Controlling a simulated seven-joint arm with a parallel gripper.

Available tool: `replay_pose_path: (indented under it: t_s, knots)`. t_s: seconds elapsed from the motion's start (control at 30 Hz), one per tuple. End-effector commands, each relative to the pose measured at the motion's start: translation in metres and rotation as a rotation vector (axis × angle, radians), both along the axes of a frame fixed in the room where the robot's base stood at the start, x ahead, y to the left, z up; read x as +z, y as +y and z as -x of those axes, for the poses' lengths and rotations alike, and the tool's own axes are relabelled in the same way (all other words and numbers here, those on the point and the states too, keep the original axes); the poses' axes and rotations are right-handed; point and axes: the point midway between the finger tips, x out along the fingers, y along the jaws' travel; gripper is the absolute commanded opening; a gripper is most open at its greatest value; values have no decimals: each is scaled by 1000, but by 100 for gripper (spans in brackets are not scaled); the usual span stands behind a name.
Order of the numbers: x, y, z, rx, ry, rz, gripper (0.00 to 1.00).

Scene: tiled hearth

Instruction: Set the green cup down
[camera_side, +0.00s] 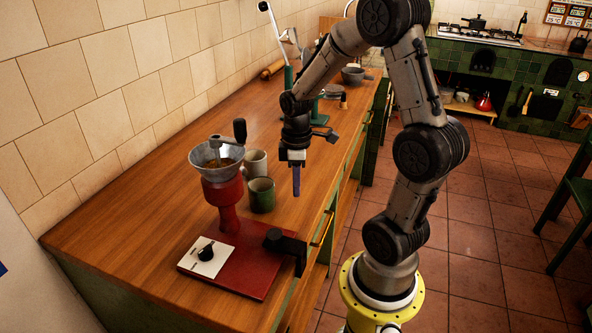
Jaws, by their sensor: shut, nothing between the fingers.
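The green cup (261,196) stands upright on the wooden counter (135,215), just right of the red grinder's column. My gripper (296,192) points down above the counter, to the right of the cup and apart from it. Its fingers are shut with nothing between them.
A red coffee grinder (229,198) with a metal hopper stands left of the cup on a red base with a black knob. A pale cup (255,163) stands just behind the green cup. A green lever press and a grey bowl (352,75) are farther back. The counter's front edge lies right of my gripper.

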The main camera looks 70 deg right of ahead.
Motion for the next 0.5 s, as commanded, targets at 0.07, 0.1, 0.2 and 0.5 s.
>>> replay_pose_path:
  t_s: [0.07,0.1,0.2,0.5]
  knots:
    - [-17,1,1,0,5,-3,0]
    - [-24,1,1,0,5,-3,0]
    - [-25,5,-14,6,-1,1,0]
    - [-25,14,-37,1,0,0,0]
